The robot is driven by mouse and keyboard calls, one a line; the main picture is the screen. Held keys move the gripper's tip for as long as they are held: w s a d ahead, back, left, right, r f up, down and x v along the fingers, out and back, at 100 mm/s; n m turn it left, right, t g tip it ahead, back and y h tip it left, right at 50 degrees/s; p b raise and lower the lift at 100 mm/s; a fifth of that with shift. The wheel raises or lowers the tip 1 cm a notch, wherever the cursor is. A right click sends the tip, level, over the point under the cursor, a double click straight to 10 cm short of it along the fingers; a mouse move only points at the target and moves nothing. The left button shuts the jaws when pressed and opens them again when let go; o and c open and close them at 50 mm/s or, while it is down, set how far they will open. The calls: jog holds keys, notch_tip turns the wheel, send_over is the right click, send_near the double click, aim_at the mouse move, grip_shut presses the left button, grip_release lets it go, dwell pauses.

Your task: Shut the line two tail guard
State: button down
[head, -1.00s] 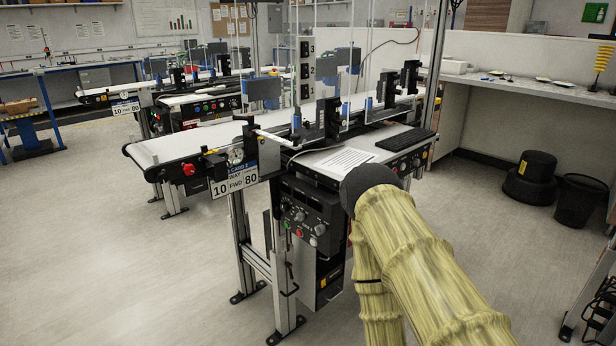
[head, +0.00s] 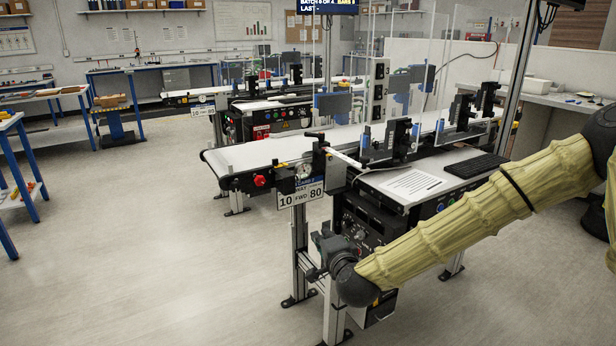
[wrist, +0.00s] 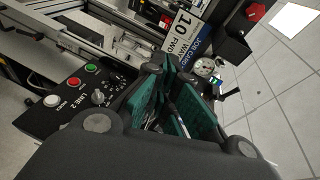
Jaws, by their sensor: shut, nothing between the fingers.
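The near conveyor (head: 262,152) runs from lower left to back right; its control box reads LINE 2 in the wrist view (wrist: 68,105). Clear guard panels stand raised along it, one toward the middle (head: 386,45) and one farther right (head: 478,60). I cannot tell which is the tail guard. My gripper (head: 322,250) is low in front of the conveyor's frame, left of the control box (head: 372,232) and below the belt. In the wrist view its green-padded fingers (wrist: 178,105) are together and empty, apart from any guard.
A job card (head: 301,194) and a red stop button (head: 260,181) are on the belt's near side. A gauge (wrist: 206,67) shows in the wrist view. Another conveyor (head: 240,92) stands behind. A blue-framed bench (head: 14,122) is at left. The floor in front is open.

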aim_at(287, 180)
jog(key=w+d+r+m+t, duration=0.2)
jog(key=w+r+m, duration=0.15)
jog(key=r, duration=0.85)
jog(key=p+x, duration=0.1)
jog(key=x, duration=0.9)
jog(key=shift+n+h, duration=0.3)
jog(key=shift+n, duration=0.15)
jog(key=shift+s+a+f+p, duration=0.15)
jog(key=shift+s+a, duration=0.2)
jog(key=shift+a, duration=0.25)
jog(key=shift+s+a+p, duration=0.1)
jog(key=shift+s+a, duration=0.25)
jog(key=shift+a, duration=0.25)
jog(key=shift+s+a+f+p, duration=0.15)
jog(key=shift+s+a, duration=0.2)
jog(key=shift+a, duration=0.25)
jog(key=shift+r, duration=0.15)
jog(key=shift+s+a+t, duration=0.1)
jog(key=shift+t, duration=0.2)
jog(key=shift+s+a+m+h, duration=0.1)
jog(key=shift+s+m+h, duration=0.05)
jog(key=shift+m+h, duration=0.2)
